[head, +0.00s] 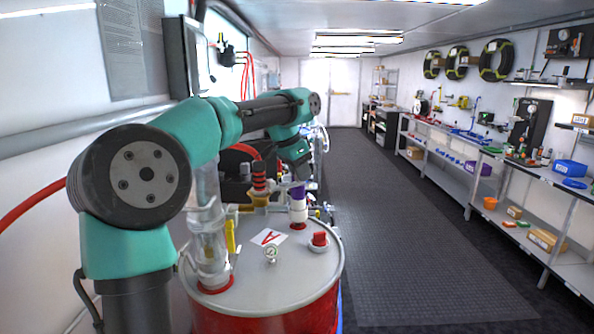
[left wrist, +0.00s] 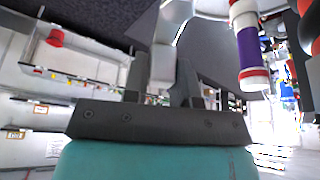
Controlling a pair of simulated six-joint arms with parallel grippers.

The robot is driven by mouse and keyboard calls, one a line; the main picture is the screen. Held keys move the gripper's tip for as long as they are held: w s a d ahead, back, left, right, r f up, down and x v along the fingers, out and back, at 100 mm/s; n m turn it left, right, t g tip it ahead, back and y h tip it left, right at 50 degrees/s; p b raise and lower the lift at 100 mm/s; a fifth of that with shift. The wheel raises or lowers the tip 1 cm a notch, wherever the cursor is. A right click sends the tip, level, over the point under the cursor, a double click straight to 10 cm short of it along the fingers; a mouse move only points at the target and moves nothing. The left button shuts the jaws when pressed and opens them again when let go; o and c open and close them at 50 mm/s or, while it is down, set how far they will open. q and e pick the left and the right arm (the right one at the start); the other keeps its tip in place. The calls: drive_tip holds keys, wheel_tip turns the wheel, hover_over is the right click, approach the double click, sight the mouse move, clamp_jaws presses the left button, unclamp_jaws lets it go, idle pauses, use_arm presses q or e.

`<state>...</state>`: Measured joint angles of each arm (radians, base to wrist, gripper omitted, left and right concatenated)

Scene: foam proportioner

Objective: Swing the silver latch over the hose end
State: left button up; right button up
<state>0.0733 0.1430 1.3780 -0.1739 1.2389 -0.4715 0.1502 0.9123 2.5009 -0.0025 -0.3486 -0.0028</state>
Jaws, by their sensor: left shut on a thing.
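My left gripper (head: 302,168) points down at the far edge of the red drum, behind a white fitting with a purple band (head: 298,205). Its fingertips are mostly hidden in the head view. In the left wrist view its two dark fingers (left wrist: 163,85) are shut on a pale silver piece (left wrist: 163,60), which looks like the latch. The purple-banded fitting (left wrist: 249,48) stands beside the fingers, apart from them. I cannot make out the hose end clearly. My right gripper is not in view.
The drum's pale lid (head: 265,285) carries a clear cylinder (head: 210,245), a yellow lever (head: 230,237), a gauge (head: 271,253) and a red cap (head: 319,240). Shelving with boxes and tools lines the right wall. The dark aisle floor (head: 400,220) is clear.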

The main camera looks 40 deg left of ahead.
use_arm(q)
drive_tip(key=shift+s+d+m+g+h, duration=0.2)
drive_tip(key=shift+d+m+h, duration=0.1)
drive_tip(key=shift+m, duration=0.5)
drive_tip(key=shift+s+d+m+g+h, duration=0.15)
drive_tip(key=shift+d+m+h, duration=0.15)
drive_tip(key=shift+m, duration=0.5)
drive_tip(key=o, duration=0.9)
drive_tip(key=v, duration=1.7)
drive_tip(key=shift+s+r, duration=0.1)
drive_tip(key=shift+r, duration=0.1)
